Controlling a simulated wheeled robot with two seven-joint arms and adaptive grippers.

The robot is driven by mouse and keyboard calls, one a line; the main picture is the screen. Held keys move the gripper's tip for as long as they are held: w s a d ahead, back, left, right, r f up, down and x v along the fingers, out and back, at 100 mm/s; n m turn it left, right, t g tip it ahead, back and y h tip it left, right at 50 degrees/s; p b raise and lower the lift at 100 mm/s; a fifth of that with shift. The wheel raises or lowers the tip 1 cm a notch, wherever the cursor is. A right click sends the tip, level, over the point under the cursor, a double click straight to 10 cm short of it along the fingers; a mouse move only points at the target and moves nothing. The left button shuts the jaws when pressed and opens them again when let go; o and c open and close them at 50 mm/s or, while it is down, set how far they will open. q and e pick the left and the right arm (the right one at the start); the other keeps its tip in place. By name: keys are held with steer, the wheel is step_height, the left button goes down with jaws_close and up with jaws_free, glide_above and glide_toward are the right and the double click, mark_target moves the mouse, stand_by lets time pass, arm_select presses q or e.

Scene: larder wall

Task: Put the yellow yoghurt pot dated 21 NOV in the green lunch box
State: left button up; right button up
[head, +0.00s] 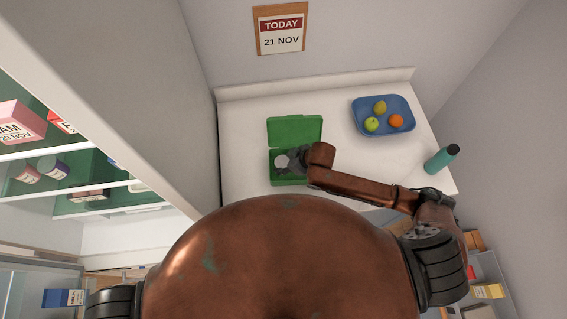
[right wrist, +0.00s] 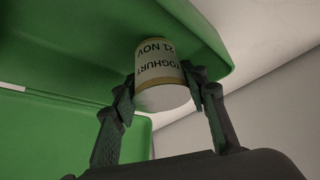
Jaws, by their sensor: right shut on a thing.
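The green lunch box (head: 293,131) lies on the white counter with its lid open. My right gripper (head: 296,159) is over the box's near half. It is shut on the yoghurt pot (head: 282,161), whose pale round end shows in the head view. In the right wrist view the pot (right wrist: 160,68) sits between the two fingers, with YOGHURT and 21 NOV on its pale label and a yellowish band. A green wall of the box is right beside it. I cannot tell whether the pot touches the box floor. My left gripper is out of view.
A blue tray (head: 360,118) with several fruits stands at the back right, and a teal bottle (head: 441,159) at the right edge of the counter. A sign reading TODAY 21 NOV (head: 281,29) hangs on the wall. An open cupboard (head: 82,205) with shelves is at left.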

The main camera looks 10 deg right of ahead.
steer(key=shift+f, duration=0.15)
steer(key=shift+f, duration=0.1)
steer(key=o, duration=1.2)
steer(key=shift+o, duration=0.2)
steer(key=v, duration=1.2)
steer(key=shift+b, duration=0.3)
